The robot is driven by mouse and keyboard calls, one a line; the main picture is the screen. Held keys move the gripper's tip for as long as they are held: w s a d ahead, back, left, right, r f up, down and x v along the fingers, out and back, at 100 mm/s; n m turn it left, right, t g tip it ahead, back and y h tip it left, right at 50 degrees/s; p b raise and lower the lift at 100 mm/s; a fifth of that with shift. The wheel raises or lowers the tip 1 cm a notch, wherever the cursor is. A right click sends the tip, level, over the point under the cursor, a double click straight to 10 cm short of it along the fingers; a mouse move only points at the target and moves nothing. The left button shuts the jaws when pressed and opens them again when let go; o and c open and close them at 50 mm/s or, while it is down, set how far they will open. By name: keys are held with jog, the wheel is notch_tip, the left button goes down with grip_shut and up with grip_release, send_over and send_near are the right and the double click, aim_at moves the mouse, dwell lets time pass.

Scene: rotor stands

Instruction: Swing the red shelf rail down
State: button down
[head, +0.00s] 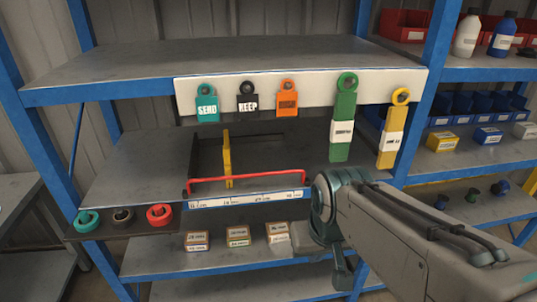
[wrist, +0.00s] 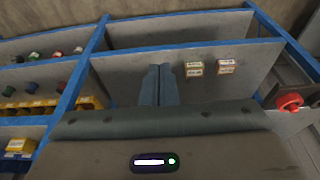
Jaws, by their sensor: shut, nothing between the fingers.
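The red shelf rail (head: 248,179) is a thin bar across the front of a black tray on the middle shelf. It stands raised just above the white ruler strip (head: 248,199), its ends bent down towards the tray's front corners. My gripper (head: 342,282) is to the right of the rail and lower, in front of the shelves, pointing down and apart from the rail. In the wrist view its two fingers (wrist: 158,86) are together with nothing between them. I cannot make out the rail in the wrist view.
A yellow divider (head: 227,158) stands in the tray behind the rail. Tags, including a green one (head: 343,120), hang above. Coloured rings sit on a ledge (head: 125,226) at left. Small boxes (head: 238,237) stand on the shelf below. A blue post (head: 420,90) rises at right.

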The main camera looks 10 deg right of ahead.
jog(key=w+r+t+b, duration=0.1)
jog(key=w+r, duration=0.3)
jog(key=w, duration=0.4)
jog(key=w+r+t+b, duration=0.1)
jog(key=w+r+b, duration=0.1)
jog(key=w+r, duration=0.3)
jog(key=w+a+r+t+b, duration=0.1)
jog(key=w+r, duration=0.3)
jog(key=w, duration=0.7)
jog(key=shift+w+r+b, duration=0.2)
jog(key=shift+w+b, duration=0.05)
jog(key=shift+b, duration=0.4)
jog(key=x, duration=2)
jog(key=shift+s+a+f+t+b, duration=0.15)
jog(key=shift+t+b, duration=0.15)
jog(key=shift+b, duration=0.5)
jog(key=shift+b, duration=0.35)
